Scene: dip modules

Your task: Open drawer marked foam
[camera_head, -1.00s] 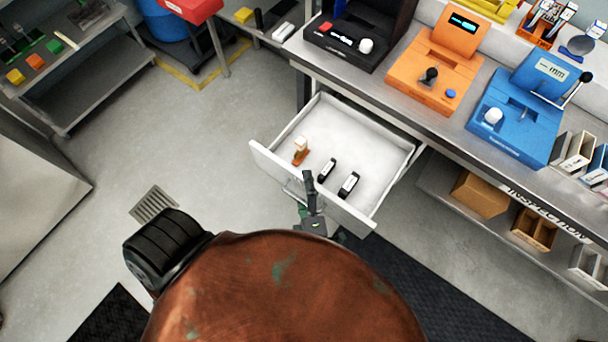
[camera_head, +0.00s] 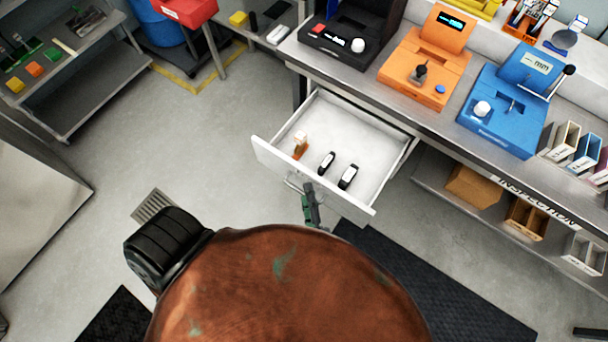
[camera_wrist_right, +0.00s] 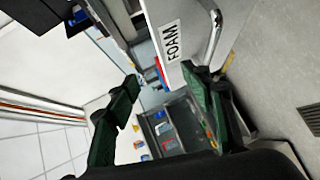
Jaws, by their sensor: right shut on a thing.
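The drawer (camera_head: 385,187) under the bench stands pulled out. Its inside is white and holds an orange-and-white piece (camera_head: 301,146) and two black-and-white pieces (camera_head: 337,170). The wrist view shows the FOAM label (camera_wrist_right: 172,40) on the drawer front, with the curved metal handle (camera_wrist_right: 213,28) beside it. My right gripper (camera_head: 309,190) is at the drawer front, shut on the handle. Its green fingers (camera_wrist_right: 160,95) show in the wrist view, with the handle's end by one of them; the exact contact is partly hidden. My left gripper is not in view.
On the bench (camera_head: 400,120) stand a black device (camera_head: 345,42), an orange device (camera_head: 428,68) and a blue device (camera_head: 505,105). Cardboard boxes (camera_head: 473,187) sit on the shelf below. A grey shelf unit (camera_head: 95,85) stands at upper left. The floor left of the drawer is clear.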

